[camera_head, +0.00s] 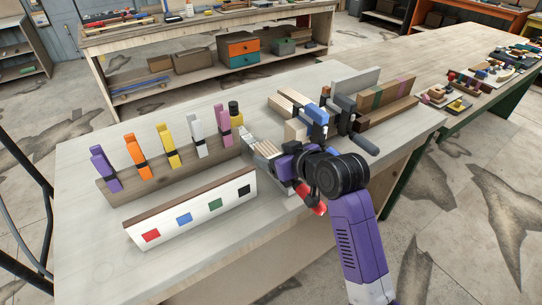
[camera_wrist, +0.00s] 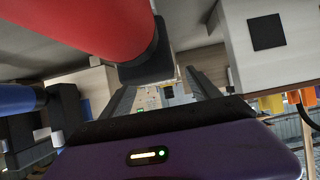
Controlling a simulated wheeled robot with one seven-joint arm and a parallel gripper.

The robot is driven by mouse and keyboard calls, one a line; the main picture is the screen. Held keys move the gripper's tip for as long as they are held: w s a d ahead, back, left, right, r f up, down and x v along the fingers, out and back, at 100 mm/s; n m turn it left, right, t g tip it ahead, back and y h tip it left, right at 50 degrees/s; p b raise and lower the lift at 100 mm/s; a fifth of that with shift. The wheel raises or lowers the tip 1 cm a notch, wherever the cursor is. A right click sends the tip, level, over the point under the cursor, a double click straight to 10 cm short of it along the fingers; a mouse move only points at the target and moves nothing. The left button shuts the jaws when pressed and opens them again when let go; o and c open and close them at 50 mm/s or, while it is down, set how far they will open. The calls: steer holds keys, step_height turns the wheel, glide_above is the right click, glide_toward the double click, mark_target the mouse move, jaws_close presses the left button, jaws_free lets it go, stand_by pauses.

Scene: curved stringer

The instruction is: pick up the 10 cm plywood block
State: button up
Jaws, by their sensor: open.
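I cannot tell the 10 cm length from these views. My gripper (camera_head: 262,146) is low over the bench, close to the striped block, partly hidden by my wrist. In the wrist view my gripper's dark fingers (camera_wrist: 162,93) stand apart, and I see nothing clearly held between them. A red cylinder with a black end (camera_wrist: 138,45) hides part of that view.
A long white box with coloured squares (camera_head: 198,210) lies front left of my gripper. Behind it, a wooden board (camera_head: 120,190) carries several coloured clamps. Blue-handled clamps (camera_head: 316,115) and long boards (camera_head: 391,100) crowd the right.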

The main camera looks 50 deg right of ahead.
steer(key=shift+w+d+f, duration=0.1)
steer(key=shift+w, duration=0.1)
steer(key=c, duration=1.5)
steer(key=shift+c, duration=0.2)
